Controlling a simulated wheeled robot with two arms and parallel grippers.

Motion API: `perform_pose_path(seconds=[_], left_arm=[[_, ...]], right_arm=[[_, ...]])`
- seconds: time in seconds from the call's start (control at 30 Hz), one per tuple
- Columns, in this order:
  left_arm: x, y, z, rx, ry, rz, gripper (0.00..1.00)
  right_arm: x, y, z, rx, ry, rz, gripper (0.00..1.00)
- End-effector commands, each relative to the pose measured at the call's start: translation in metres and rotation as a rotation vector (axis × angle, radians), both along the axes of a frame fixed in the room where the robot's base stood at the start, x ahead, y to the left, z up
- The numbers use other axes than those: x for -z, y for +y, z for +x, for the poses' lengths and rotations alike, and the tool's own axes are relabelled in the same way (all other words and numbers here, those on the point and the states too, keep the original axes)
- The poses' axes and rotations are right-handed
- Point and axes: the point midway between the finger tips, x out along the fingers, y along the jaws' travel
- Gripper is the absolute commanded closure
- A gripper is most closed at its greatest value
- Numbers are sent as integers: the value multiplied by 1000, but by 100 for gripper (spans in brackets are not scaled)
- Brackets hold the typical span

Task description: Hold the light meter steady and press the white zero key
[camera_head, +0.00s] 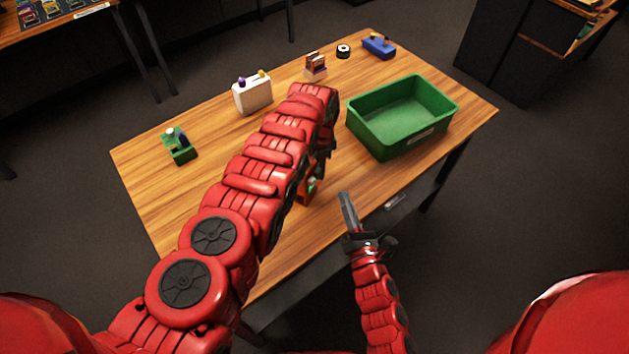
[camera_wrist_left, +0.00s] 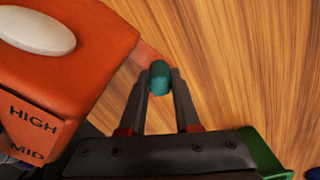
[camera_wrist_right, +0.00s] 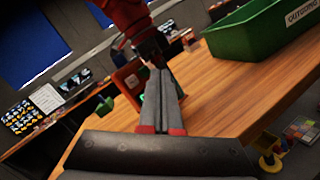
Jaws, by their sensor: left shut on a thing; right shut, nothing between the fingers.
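The light meter looks to be the orange box (camera_wrist_left: 95,45) with a white oval key (camera_wrist_left: 38,30) on top and the words HIGH and MID on one side. In the head view the orange box (camera_head: 306,190) is mostly hidden behind my left arm. My left gripper (camera_wrist_left: 160,80) is shut on a teal knob (camera_wrist_left: 160,76) beside the box; a thin orange strip leads towards the knob, but the join is unclear. My right gripper (camera_head: 346,198) is shut and empty near the table's front edge, right of the box and apart from it. The right wrist view also shows its closed fingers (camera_wrist_right: 160,85).
A green bin (camera_head: 385,143) stands on the right of the wooden table (camera_head: 215,195). A green device (camera_head: 180,150), a white box (camera_head: 253,95), a small brown item (camera_head: 316,66), a black-and-white round item (camera_head: 343,50) and a blue device (camera_head: 379,46) stand farther back.

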Motion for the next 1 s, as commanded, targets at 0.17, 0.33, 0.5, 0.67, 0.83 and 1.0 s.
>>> perform_pose_path(seconds=[0.17,0.33,0.5,0.67,0.83,1.0], left_arm=[[0,0,0,0,0,0,100],[0,0,0,0,0,0,100],[0,0,0,0,0,0,100],[0,0,0,0,0,0,100],[0,0,0,0,0,0,100],[0,0,0,0,0,0,100]], right_arm=[[0,0,0,0,0,0,100],[-1,-2,-6,0,0,0,100],[-3,-5,-20,1,3,-1,100],[-7,-8,-33,2,3,0,100],[-10,-12,-47,1,2,-1,100],[-13,-16,-61,3,3,-2,100]])
